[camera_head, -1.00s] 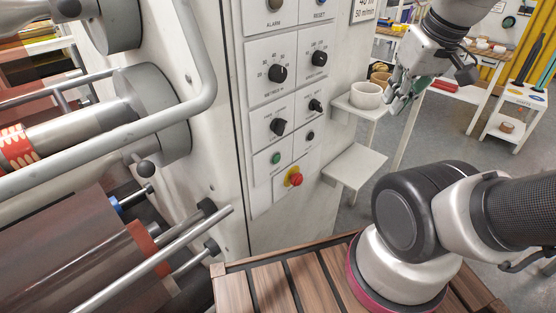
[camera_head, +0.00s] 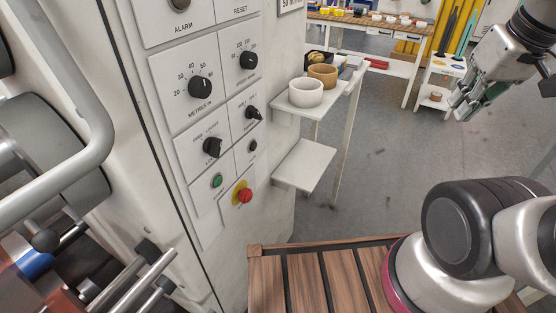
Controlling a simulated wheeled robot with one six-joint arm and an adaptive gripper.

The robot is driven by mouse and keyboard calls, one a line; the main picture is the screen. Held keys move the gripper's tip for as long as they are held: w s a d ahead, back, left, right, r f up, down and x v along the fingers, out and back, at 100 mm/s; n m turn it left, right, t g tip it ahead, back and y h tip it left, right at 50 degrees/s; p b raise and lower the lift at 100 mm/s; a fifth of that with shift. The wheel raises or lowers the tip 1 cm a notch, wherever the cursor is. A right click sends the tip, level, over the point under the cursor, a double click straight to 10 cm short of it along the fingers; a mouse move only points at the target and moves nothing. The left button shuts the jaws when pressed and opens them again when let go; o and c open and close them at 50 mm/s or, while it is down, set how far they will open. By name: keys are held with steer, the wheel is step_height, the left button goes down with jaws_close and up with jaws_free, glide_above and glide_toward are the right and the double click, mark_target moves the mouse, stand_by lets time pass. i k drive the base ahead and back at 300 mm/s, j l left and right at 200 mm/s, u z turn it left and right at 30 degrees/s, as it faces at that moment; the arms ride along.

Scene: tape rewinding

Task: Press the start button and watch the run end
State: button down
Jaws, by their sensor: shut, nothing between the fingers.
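The control panel (camera_head: 183,145) stands on the cabinet at the left of centre. A red emergency knob on a yellow plate (camera_head: 238,188) is just right of the green button. Black dials (camera_head: 200,86) and a selector switch (camera_head: 212,147) sit above. My gripper (camera_head: 460,108) hangs at the upper right, well apart from the panel and touching nothing. Its fingers look close together and empty. The rewinding rollers (camera_head: 125,280) show only partly at the left.
A lower shelf (camera_head: 304,164) is bare. A guard rail (camera_head: 75,165) curves at the left. Wooden slats (camera_head: 315,285) lie below. Open floor stretches at the right.

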mark_target(218, 181)
steer(key=z, duration=0.45)
steer(key=k+j, duration=0.2)
steer(key=k, duration=0.25)
steer(key=k+j, duration=0.2)
steer(key=k, duration=0.2)
steer(key=k+j, duration=0.2)
steer(key=k, duration=0.25)
